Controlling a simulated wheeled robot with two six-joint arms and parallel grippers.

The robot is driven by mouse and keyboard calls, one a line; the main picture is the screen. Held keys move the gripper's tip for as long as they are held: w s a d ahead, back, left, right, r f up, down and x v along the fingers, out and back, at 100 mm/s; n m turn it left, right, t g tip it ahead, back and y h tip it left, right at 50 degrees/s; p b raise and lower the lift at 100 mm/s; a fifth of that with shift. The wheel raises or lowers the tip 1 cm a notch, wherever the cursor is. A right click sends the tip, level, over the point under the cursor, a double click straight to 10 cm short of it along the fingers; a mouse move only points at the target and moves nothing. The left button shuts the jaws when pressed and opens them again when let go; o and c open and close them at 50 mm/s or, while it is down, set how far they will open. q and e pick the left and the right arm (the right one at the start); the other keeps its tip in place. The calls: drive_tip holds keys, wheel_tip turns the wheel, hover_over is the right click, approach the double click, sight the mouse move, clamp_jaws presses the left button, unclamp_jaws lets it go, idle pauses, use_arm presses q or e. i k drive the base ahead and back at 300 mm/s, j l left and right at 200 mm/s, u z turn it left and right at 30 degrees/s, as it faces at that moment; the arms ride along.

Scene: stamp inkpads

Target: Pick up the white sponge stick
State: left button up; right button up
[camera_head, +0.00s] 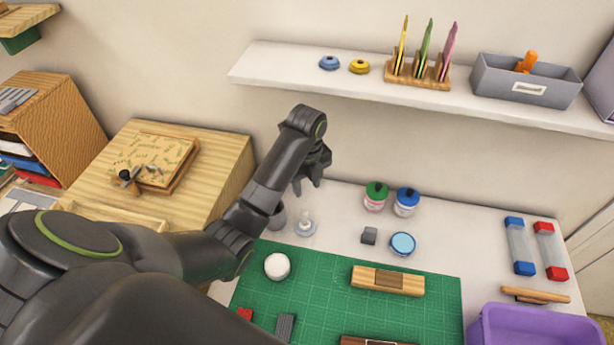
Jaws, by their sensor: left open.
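My left gripper (308,184) is open and empty, high over the back of the work table, its fingers pointing down. A white round thing (277,266) stands on the green mat (330,262) near its back left edge, below and to the left of the gripper in the picture. It may be the white sponge stick, but I see no clear handle. A small clear and whitish piece (306,223) stands behind the mat, below the gripper and apart from it. I cannot tell which of the two is the stick. My right gripper is out of view.
A grey cup (277,217) is partly hidden behind my left arm. Green-lidded (375,196) and blue-lidded (406,201) jars stand right of the gripper, with a light blue round tin (402,244) in front. A wooden block (388,280) lies on the mat. A purple bin (535,327) stands front right.

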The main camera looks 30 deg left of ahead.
sight(304, 225)
drive_tip(key=k, duration=1.5)
